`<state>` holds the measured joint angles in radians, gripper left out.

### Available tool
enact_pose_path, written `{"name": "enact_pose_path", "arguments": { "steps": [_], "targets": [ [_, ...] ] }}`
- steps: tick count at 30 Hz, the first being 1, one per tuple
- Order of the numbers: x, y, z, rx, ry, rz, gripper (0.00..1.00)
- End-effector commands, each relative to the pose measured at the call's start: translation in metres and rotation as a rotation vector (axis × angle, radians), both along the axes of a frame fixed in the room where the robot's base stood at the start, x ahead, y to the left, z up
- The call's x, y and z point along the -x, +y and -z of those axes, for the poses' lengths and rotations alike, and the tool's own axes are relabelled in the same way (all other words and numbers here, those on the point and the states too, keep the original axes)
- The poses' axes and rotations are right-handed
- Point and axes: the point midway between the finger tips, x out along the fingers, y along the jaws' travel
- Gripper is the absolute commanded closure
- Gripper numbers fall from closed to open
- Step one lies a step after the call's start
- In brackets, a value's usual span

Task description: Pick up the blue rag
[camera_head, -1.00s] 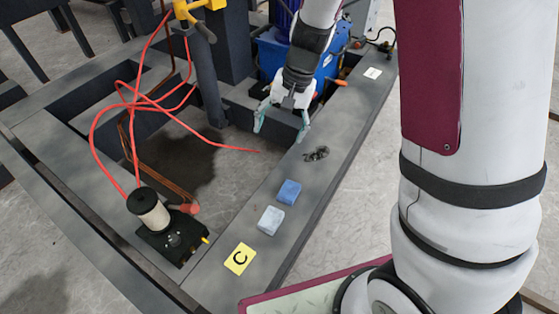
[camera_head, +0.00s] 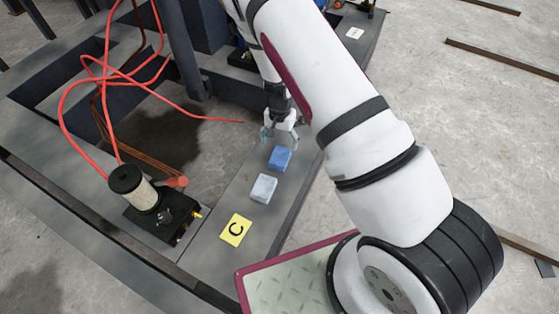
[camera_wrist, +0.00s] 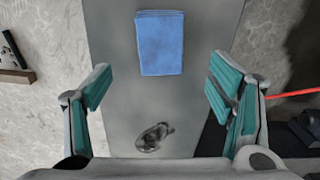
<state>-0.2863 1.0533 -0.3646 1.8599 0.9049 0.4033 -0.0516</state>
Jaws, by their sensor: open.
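The blue rag (camera_head: 280,158) is a small folded block lying flat on the grey beam. In the wrist view the blue rag (camera_wrist: 160,43) lies ahead of the fingers, near the top of the picture and centred between them. My gripper (camera_head: 279,136) is just behind the rag in the head view, above the beam. In the wrist view my gripper (camera_wrist: 158,88) is open, its teal-padded fingers wide apart with nothing between them. I cannot tell its exact height above the beam.
A black device with a spool (camera_head: 150,205) and red cable stand to the left. A dark clump (camera_wrist: 154,137) lies on the beam.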

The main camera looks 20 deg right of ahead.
Motion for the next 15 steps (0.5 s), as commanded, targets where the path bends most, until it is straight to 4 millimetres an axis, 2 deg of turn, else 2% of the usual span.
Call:
{"name": "enact_pose_path", "arguments": {
  "steps": [1,4,15],
  "targets": [
    [0.0,0.0,0.013,-0.001,0.002,0.001,0.24],
    [0.0,0.0,0.026,-0.001,0.002,0.0,0.24],
    [-0.002,-0.001,0.049,-0.001,0.001,-0.001,0.24]
  ]
}}
